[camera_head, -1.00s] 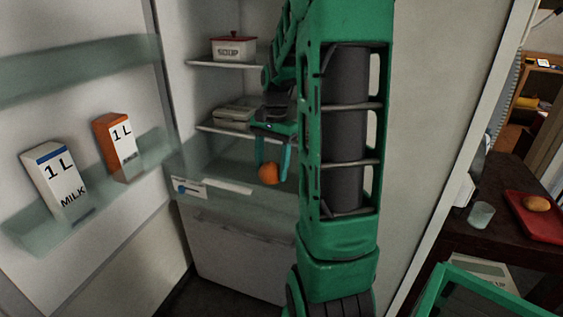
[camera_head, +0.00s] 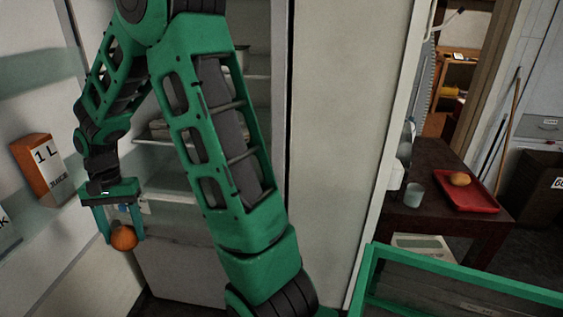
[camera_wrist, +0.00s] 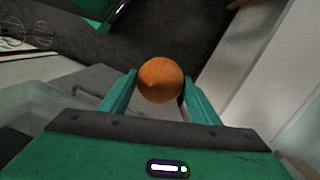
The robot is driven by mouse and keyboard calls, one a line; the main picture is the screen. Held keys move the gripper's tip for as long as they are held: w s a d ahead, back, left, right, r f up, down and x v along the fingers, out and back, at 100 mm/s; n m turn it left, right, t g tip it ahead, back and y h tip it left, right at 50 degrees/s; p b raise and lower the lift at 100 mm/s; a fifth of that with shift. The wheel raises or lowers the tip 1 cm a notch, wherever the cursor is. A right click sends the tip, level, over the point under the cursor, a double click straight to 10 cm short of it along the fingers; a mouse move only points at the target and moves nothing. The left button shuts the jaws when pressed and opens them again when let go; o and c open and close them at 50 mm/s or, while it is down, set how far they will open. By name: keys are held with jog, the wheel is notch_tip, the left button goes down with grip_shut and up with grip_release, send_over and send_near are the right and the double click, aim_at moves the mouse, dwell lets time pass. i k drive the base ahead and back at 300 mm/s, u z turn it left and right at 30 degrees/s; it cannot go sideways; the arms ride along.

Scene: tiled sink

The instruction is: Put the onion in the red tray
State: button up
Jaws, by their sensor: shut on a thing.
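My gripper (camera_head: 122,236) is shut on a round orange-brown onion (camera_head: 124,239) and holds it in the air in front of the open fridge. In the wrist view the onion (camera_wrist: 160,80) sits between the two green fingertips. The red tray (camera_head: 470,197) lies on a dark table at the right, well apart from my gripper. A tan roundish item (camera_head: 460,179) lies in the tray.
The dark table (camera_head: 430,160) also bears a glass (camera_head: 414,194) left of the tray. The fridge's side wall (camera_head: 340,120) stands between my gripper and the table. An orange 1 L carton (camera_head: 38,165) is in the door shelf at the left. My green-rimmed base is lower right.

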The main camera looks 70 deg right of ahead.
aim_at(469, 199)
jog(key=u, duration=0.4)
jog(key=k, duration=2.85)
jog(key=z, duration=1.7)
jog(key=i, duration=0.6)
jog(key=z, duration=0.1)
